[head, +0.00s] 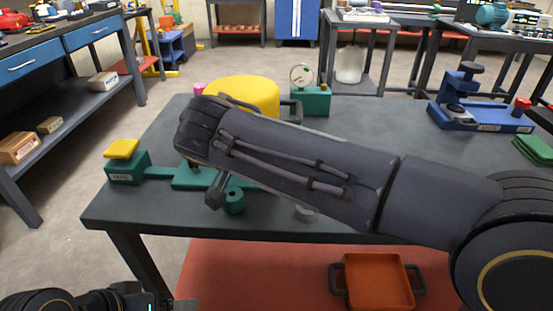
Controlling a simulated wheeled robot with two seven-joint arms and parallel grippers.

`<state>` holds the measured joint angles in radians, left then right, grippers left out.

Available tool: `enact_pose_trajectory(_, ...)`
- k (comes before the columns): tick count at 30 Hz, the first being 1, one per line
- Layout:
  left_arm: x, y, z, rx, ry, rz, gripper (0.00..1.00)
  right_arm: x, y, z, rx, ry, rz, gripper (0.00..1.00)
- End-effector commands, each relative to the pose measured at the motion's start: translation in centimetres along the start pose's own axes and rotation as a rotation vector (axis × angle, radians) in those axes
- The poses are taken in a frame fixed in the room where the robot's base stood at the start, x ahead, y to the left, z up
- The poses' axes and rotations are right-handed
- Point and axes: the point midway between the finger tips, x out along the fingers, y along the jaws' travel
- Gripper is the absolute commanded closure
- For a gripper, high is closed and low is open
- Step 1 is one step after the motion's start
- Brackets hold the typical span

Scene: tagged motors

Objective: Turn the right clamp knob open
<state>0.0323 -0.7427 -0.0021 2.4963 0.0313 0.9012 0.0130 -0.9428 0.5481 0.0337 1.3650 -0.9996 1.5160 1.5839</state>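A green fixture (195,180) lies on the dark table, with a labelled green block and a yellow pad (121,148) at its left end. My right arm crosses the table from the right and hides much of the fixture's right side. My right gripper (214,196) points down over the fixture, beside a small green cylinder (234,203); its fingers are too hidden to tell open from shut. I cannot make out a right clamp knob for sure. My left gripper (186,305) is at the bottom edge, partly cut off.
A yellow drum (241,92) and a green block with a dial gauge (302,76) stand behind my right arm. A blue fixture (480,112) with a black knob and a red knob (522,104) is at the right. An orange tray (378,282) is below the front edge.

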Motion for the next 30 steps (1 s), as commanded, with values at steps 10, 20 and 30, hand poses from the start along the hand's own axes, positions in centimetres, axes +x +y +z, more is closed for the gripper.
enact_pose_trajectory(10,-0.03,0.01,-0.01,0.0,0.0,0.0,0.2,0.1,-0.03,0.16,0.007,-0.004,0.01,0.98)
enact_pose_trajectory(20,-0.03,0.01,-0.01,0.0,0.0,0.0,0.2,0.09,-0.03,0.12,0.007,-0.003,0.01,0.53)
enact_pose_trajectory(30,-0.32,0.15,-0.16,0.0,0.0,0.0,0.2,-0.81,-0.11,-0.03,0.007,-0.001,0.006,0.53)
